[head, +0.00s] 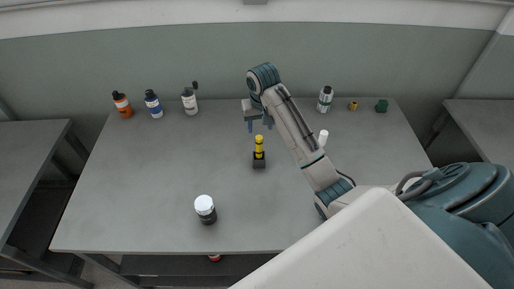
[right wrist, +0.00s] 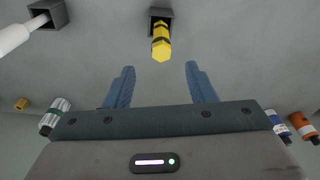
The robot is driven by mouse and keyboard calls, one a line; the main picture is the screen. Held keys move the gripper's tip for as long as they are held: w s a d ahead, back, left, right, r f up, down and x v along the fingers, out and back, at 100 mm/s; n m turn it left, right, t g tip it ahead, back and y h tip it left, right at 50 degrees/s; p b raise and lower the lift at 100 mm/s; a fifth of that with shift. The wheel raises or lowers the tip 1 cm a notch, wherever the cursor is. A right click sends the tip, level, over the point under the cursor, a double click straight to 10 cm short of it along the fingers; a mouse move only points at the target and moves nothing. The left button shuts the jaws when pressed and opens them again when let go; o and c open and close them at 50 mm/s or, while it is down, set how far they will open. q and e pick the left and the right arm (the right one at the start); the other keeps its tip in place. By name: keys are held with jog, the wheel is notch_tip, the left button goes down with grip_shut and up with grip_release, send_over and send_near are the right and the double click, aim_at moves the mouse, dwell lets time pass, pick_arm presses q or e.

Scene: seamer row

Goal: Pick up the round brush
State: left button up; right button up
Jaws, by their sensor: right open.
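A yellow handle with black bands (head: 259,146) stands upright in a dark square holder (head: 259,163) near the middle of the table. It also shows in the right wrist view (right wrist: 161,46), just beyond the gap between my fingertips. A white handle (head: 323,137) is to its right, partly behind my right arm; in the right wrist view it sits in another dark holder (right wrist: 48,13). No bristles show, so I cannot tell which is the round brush. My right gripper (head: 259,125) is open and empty, apart from the yellow handle. My left gripper is not in view.
On the grey table (head: 150,210), an orange bottle (head: 122,106), a blue bottle (head: 154,105) and a white spray bottle (head: 190,103) stand back left. A white-green bottle (head: 325,99), yellow piece (head: 353,105) and green piece (head: 381,106) are back right. A white-lidded jar (head: 205,210) stands in front.

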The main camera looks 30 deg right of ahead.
aim_at(259, 138)
notch_tip(259, 138, down, 4)
jog(key=shift+w+r+b, duration=0.1)
jog(key=shift+b, duration=0.8)
notch_tip(259, 138, down, 3)
jog(key=shift+w+p, duration=0.15)
jog(key=shift+p, duration=0.9)
notch_tip(259, 138, down, 2)
jog(key=shift+f+p, duration=0.2)
jog(key=shift+p, duration=0.25)
jog(key=shift+w+f, duration=0.2)
jog(key=shift+f, duration=0.35)
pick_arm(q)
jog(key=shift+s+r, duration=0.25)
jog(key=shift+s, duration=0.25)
pick_arm(e)
jog(key=c, duration=1.1)
